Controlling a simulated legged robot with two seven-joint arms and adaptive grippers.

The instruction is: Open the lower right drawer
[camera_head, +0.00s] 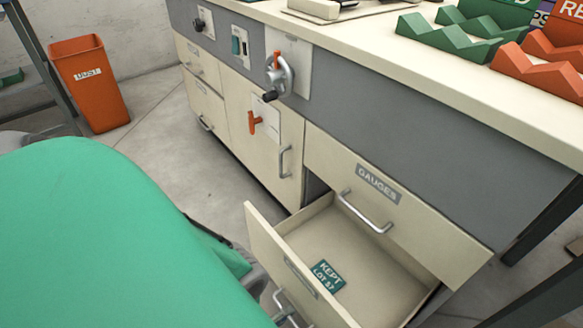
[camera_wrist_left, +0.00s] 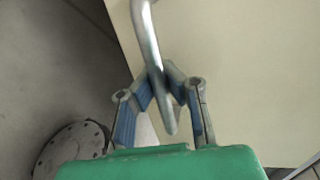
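The lower right drawer (camera_head: 268,245) is pulled out below the closed GAUGES drawer (camera_head: 435,215). A green card reading KEPT LOT 37 (camera_head: 327,276) lies on its floor. Its metal handle (camera_head: 285,307) shows at the bottom of the head view. My left gripper (camera_head: 268,290) is at this handle, mostly hidden behind my green arm. In the left wrist view the blue-padded fingers of the gripper (camera_wrist_left: 161,82) close in on both sides of the handle bar (camera_wrist_left: 148,35). My right gripper is out of view.
A crank wheel (camera_head: 279,75) and an orange latch (camera_head: 254,122) stick out from the cabinet front. Green and orange notched blocks (camera_head: 450,38) stand on the worktop. An orange bin (camera_head: 90,85) stands on the floor at left. Bare floor (camera_head: 175,140) lies in front of the cabinet.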

